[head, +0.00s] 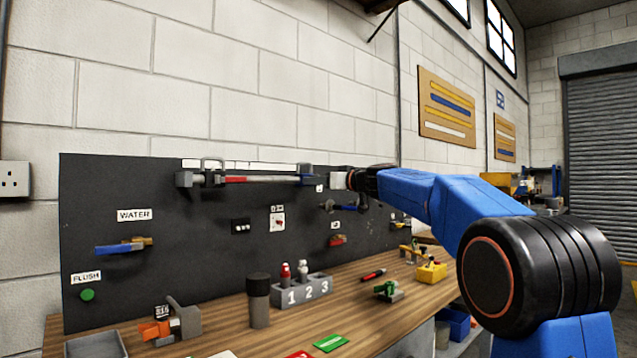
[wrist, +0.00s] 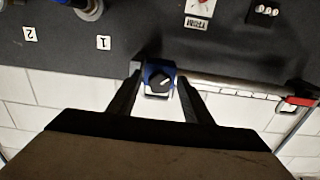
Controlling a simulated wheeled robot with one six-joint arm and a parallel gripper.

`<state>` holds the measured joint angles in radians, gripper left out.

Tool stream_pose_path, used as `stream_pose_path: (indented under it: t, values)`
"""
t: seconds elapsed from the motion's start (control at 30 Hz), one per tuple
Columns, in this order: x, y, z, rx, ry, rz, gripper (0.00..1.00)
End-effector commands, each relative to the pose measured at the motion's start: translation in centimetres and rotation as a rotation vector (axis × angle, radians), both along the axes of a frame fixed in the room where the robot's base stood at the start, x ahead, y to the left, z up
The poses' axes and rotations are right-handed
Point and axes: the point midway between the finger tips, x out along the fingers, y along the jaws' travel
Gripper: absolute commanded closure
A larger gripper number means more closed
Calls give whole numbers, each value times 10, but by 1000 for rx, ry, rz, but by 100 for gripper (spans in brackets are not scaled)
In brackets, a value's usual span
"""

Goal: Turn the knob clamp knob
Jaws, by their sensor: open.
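The knob clamp knob (wrist: 159,83) is a round black knob with a white pointer line, seen in the wrist view on a blue clamp body (wrist: 149,70). The pointer slants up to the right there. My gripper (wrist: 159,88) is open, with one finger on each side of the knob. I cannot tell whether either finger touches it. In the head view my gripper (head: 340,179) is at the right end of the rail (head: 262,179), close to the clamp (head: 307,174). The knob's face cannot be made out in that view.
The rail runs along a dark wall panel (head: 150,190), with a red piece (head: 236,180) on it. A blue-handled valve (head: 345,207) sits just below my gripper. A workbench (head: 225,318) below holds a numbered grey block (head: 302,292) and several small items.

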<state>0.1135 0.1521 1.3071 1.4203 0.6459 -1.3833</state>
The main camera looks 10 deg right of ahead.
Motion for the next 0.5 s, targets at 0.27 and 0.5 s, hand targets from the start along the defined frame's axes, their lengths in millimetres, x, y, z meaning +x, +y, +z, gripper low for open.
stream_pose_path:
  t: [0.27, 0.5]
  values:
    - [0, 0, 0, 0, 0, 0, 66]
    - [0, 0, 1, 1, -1, 0, 95]
